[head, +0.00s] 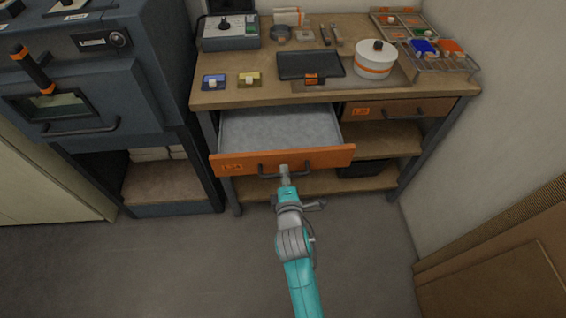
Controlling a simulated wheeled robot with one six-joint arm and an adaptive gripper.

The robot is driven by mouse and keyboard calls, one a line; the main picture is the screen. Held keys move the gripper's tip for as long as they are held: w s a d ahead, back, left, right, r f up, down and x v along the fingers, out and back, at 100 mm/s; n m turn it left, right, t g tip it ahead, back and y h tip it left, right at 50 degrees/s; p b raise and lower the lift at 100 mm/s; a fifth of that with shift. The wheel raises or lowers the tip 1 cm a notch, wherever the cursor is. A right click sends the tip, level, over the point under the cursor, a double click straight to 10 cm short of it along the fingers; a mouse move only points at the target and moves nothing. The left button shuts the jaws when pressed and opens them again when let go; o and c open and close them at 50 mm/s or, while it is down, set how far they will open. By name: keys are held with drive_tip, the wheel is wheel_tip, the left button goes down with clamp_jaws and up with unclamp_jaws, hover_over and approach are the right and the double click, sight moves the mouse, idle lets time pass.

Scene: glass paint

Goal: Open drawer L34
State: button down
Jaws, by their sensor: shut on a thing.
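Drawer L34 (230,167) is the left drawer under the wooden workbench. It has an orange-brown front with an orange label, and it stands pulled out, showing an empty-looking grey interior (270,128). Its dark bar handle (268,171) is on the middle of the front. My gripper (285,172) is at the right part of this handle and shut on it. My arm comes up from the bottom of the view, and the fingertips are small and partly merge with the handle.
A second drawer (398,109) at the right is shut. The bench top (225,97) carries a dark tray (310,66), a white pot (375,60), and small colour blocks. A dark furnace (90,75) stands at left, a brown box (500,270) at lower right. Floor in front is clear.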

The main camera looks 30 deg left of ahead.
drive_tip(key=f+v, duration=0.2)
drive_tip(key=v, duration=0.9)
drive_tip(key=shift+s+f, duration=0.1)
drive_tip(key=shift+f, duration=0.05)
drive_tip(key=c, duration=1.2)
unclamp_jaws()
drive_tip(key=shift+d, duration=0.1)
drive_tip(key=v, duration=1.2)
